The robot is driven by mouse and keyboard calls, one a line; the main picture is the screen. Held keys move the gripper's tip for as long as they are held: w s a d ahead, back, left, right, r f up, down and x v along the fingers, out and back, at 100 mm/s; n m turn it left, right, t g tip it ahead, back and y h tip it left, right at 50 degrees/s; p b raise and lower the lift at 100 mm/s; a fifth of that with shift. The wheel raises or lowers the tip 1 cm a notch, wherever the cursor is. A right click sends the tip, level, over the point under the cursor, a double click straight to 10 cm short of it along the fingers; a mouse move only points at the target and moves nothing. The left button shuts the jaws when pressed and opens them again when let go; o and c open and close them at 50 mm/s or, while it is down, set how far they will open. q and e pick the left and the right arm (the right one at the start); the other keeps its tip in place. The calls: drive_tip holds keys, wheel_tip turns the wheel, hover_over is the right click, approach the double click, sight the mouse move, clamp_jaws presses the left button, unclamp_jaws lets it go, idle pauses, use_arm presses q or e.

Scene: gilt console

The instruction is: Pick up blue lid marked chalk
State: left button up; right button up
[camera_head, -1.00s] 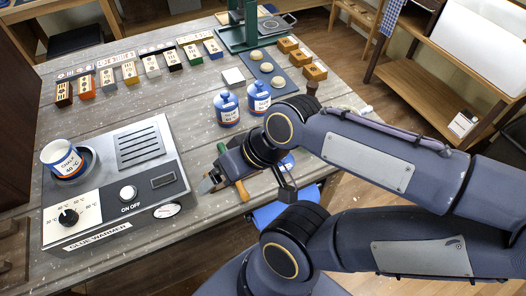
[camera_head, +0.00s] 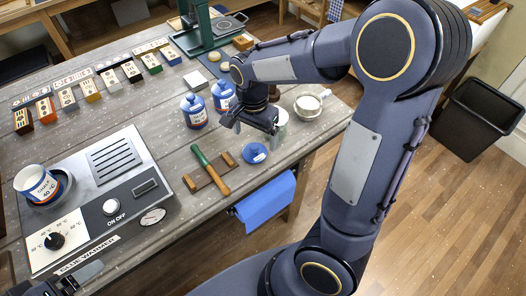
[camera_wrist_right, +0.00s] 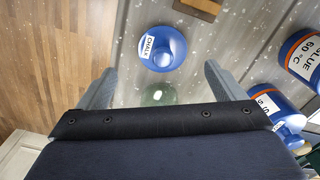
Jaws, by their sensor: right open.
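The blue lid (camera_head: 255,153) lies flat on the grey table near its front edge, right of a green-handled tool. In the right wrist view the lid (camera_wrist_right: 163,48) shows its round knob and a white label reading CHALK. My right gripper (camera_head: 256,127) is above the table just behind the lid, open and empty, apart from it. In the right wrist view its two fingers (camera_wrist_right: 160,80) are spread wide, with the lid beyond the tips, between their lines. A dark part of my left gripper (camera_head: 82,278) shows at the bottom left; its jaws are unclear.
A pale greenish jar (camera_head: 281,118) stands beside my right gripper, partly hidden, with a white pot (camera_head: 308,106) to its right. Two blue glue bottles (camera_head: 194,111) stand left of the gripper. The green-handled tool (camera_head: 211,170) rests on a wooden stand. The glue warmer (camera_head: 110,195) fills the left.

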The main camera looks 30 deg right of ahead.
sight(254, 146)
drive_tip(key=f, duration=0.6)
drive_tip(key=shift+w+f+p, duration=0.1)
drive_tip(key=shift+w+p, duration=0.1)
drive_tip(key=shift+p, duration=0.2)
drive_tip(key=shift+c, duration=0.4)
drive_tip(key=c, duration=1)
